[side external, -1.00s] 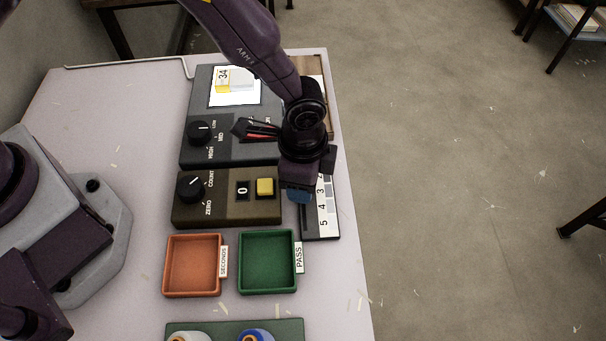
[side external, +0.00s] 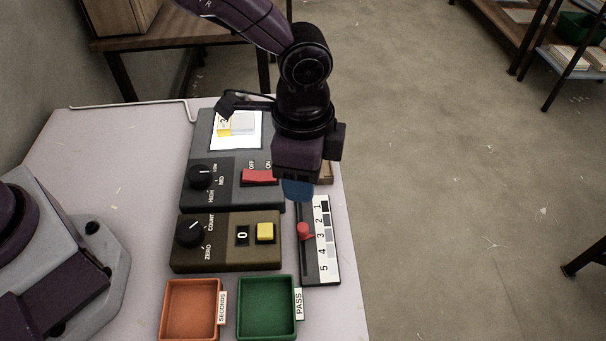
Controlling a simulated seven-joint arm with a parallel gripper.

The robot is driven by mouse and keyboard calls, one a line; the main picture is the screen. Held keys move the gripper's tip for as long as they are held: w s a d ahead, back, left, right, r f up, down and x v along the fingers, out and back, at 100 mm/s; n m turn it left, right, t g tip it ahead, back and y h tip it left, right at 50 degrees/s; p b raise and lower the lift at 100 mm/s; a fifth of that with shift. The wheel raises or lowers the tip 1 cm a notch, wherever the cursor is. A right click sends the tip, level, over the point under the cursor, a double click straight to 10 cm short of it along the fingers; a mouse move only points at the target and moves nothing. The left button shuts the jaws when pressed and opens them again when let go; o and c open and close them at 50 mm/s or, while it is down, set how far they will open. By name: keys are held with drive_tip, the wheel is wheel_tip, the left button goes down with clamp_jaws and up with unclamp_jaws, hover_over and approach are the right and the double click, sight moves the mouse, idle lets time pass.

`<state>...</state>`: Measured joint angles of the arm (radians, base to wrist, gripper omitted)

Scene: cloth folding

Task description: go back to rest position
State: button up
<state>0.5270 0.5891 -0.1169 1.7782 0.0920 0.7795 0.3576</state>
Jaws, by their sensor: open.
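My gripper (side external: 298,192) hangs below the dark purple wrist in the side external view. Its blue fingertips show only partly, and the gap between them is hard to see. It is open, and nothing is seen held in it. It appears above the far end of the slider panel (side external: 333,270), apart from the red slider knob (side external: 304,231). The knob stands beside the scale, near the 3.
A grey panel (side external: 231,184) has a display, a black dial and a red switch (side external: 259,177). A brown panel (side external: 213,256) has a dial, a counter reading 0 and a yellow button (side external: 265,231). Empty orange (side external: 192,311) and green (side external: 266,310) trays lie nearer.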

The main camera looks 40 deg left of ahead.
drive_tip(key=s+a+r+n+t, duration=0.2)
drive_tip(key=s+a+r+n, duration=0.4)
drive_tip(key=a+r, duration=0.3)
drive_tip(key=s+a+r+n+t, duration=0.3)
drive_tip(key=s+a+r+n, duration=0.3)
drive_tip(key=a, duration=0.9)
wheel_tip(320, 180, up, 4)
drive_tip(key=shift+s+a+r+t, duration=0.15)
drive_tip(key=shift+s+t, duration=0.15)
drive_tip(key=shift+s, duration=0.95)
idle(0.5)
